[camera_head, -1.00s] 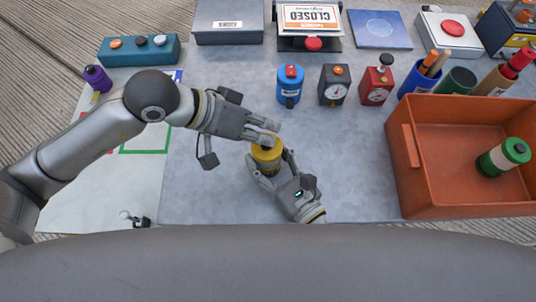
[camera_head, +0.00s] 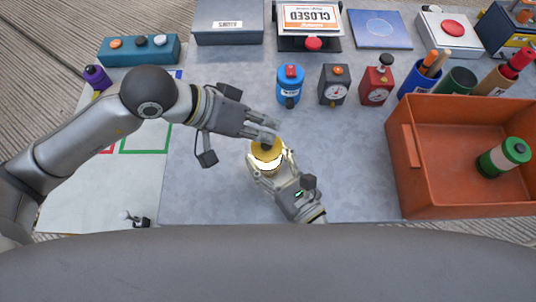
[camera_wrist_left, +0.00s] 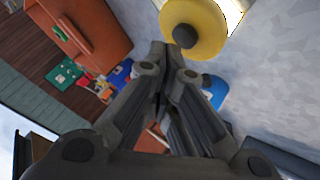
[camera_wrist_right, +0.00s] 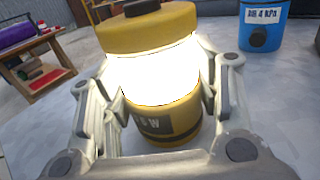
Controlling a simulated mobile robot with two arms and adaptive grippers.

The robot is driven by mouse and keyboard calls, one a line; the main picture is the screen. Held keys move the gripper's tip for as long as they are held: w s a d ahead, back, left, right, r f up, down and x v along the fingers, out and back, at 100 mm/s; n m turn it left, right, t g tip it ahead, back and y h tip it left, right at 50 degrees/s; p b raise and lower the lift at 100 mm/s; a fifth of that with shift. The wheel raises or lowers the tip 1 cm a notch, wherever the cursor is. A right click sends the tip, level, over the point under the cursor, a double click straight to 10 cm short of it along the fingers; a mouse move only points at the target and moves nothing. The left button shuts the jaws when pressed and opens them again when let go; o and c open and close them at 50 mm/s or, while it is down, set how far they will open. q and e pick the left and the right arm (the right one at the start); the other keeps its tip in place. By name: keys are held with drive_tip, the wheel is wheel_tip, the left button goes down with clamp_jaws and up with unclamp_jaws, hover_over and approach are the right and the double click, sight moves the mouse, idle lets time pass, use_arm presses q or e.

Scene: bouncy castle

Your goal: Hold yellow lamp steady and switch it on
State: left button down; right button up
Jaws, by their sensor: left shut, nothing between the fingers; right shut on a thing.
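The yellow lamp (camera_head: 264,148) stands upright on the grey table, with a dark button on its yellow cap. Its middle band glows bright white in the right wrist view (camera_wrist_right: 158,75). My right gripper (camera_head: 269,172) is shut around the lamp's body from the front, one finger on each side. My left gripper (camera_head: 274,131) is shut and empty, its fingertips just behind and above the lamp's cap. In the left wrist view the fingertips (camera_wrist_left: 170,52) are close to the dark button (camera_wrist_left: 185,36); whether they touch it I cannot tell.
A blue canister (camera_head: 290,88), a black gauge box (camera_head: 334,86) and a red gauge box (camera_head: 376,87) stand behind the lamp. An orange bin (camera_head: 425,190) holding a green-and-white cylinder (camera_head: 503,158) is at the right. The table between lamp and bin is clear.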

use_arm(q)
wheel_tip(320, 180, up, 6)
idle(0.5)
use_arm(e)
drive_tip(key=o, duration=1.3)
drive_tip(key=shift+o, duration=0.2)
